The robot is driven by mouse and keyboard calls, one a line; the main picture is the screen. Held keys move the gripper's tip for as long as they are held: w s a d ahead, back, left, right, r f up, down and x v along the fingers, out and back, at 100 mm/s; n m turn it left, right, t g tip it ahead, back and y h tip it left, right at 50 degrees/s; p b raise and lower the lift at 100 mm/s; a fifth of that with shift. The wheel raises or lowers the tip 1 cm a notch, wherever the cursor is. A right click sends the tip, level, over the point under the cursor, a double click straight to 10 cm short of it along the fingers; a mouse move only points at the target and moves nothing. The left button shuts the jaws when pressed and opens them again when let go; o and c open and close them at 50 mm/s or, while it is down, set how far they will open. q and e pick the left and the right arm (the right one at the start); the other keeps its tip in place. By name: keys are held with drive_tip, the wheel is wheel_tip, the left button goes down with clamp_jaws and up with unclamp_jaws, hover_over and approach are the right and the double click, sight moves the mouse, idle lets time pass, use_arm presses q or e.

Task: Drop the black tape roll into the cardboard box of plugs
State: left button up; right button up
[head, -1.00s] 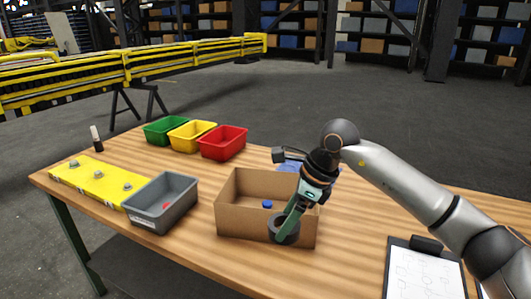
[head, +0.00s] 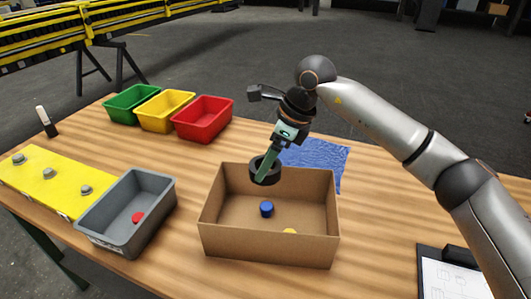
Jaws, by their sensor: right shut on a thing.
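The black tape roll (head: 257,174) is held by my right gripper (head: 266,170), which is shut on it. The roll is at the far side of the cardboard box (head: 270,246), in front of its back wall in the picture and seemingly above the floor of the box; its exact height is hard to tell. The open box stands on the wooden table. Inside it are a blue plug (head: 266,209) and a yellow plug (head: 289,231), partly hidden by the near wall. My left gripper is not in view.
A grey bin (head: 112,233) with a red plug (head: 138,217) stands left of the box. Green (head: 131,103), yellow (head: 164,110) and red (head: 201,118) bins line the back. A blue cloth (head: 318,158) lies behind the box. A clipboard (head: 452,280) is at the lower right.

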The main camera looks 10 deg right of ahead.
drive_tip(key=shift+s+f, duration=0.15)
drive_tip(key=shift+f, duration=0.4)
wheel_tip(320, 180, down, 4)
drive_tip(key=b, duration=0.3)
drive_tip(key=shift+f, duration=0.2)
drive_tip(key=o, duration=1.3)
drive_tip(key=b+v, duration=0.1)
drive_tip(key=v, duration=1.1)
drive_tip(key=shift+d+r, duration=0.15)
drive_tip(key=shift+r, duration=0.05)
drive_tip(key=shift+s, duration=0.1)
